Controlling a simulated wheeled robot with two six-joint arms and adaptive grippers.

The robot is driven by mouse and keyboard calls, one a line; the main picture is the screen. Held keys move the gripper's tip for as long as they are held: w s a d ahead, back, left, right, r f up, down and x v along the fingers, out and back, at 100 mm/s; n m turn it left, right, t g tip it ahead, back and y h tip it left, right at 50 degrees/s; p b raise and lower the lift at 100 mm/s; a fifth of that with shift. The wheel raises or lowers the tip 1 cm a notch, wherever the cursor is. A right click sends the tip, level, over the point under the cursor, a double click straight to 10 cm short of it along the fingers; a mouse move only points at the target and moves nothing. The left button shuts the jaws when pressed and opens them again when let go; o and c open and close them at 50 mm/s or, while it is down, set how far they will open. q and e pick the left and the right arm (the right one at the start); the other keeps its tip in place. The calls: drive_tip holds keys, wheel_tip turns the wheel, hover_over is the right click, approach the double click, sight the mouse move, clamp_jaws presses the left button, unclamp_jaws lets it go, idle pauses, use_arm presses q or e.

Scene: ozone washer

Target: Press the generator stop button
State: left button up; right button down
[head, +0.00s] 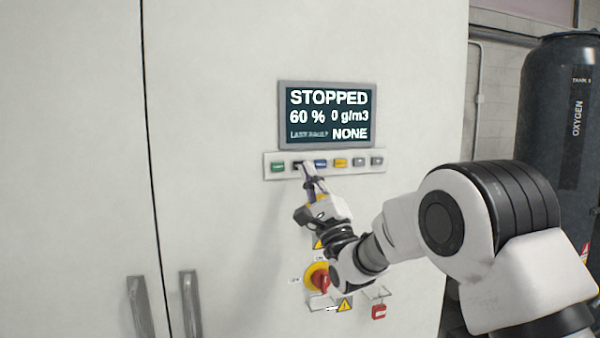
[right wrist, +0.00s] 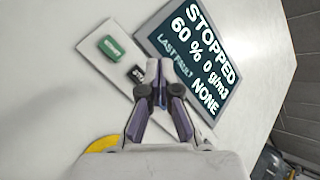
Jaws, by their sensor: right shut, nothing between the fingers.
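The stop button (head: 297,165) is a dark button, second from the left in the button row on the white cabinet. In the right wrist view the stop button (right wrist: 137,74) shows beside the fingertips, its lettering partly covered. My right gripper (head: 306,168) is shut and empty, its tips at the button's lower right edge. In the right wrist view my right gripper (right wrist: 160,76) overlaps the strip just right of the button. I cannot tell whether the tips touch it. The display (head: 327,115) above reads STOPPED, 60 %, 0 g/m3, fault NONE. My left gripper is not in view.
A green start button (head: 278,167) is left of the stop button; blue (head: 320,163) and yellow (head: 340,162) buttons and two grey ones are right. A red-yellow rotary switch (head: 318,278) is below. Door handles (head: 190,303) stick out lower left. A dark oxygen tank (head: 560,110) stands right.

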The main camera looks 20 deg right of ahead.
drive_tip(key=s+b, duration=0.1)
drive_tip(key=s, duration=0.1)
drive_tip(key=shift+s, duration=0.3)
idle(0.3)
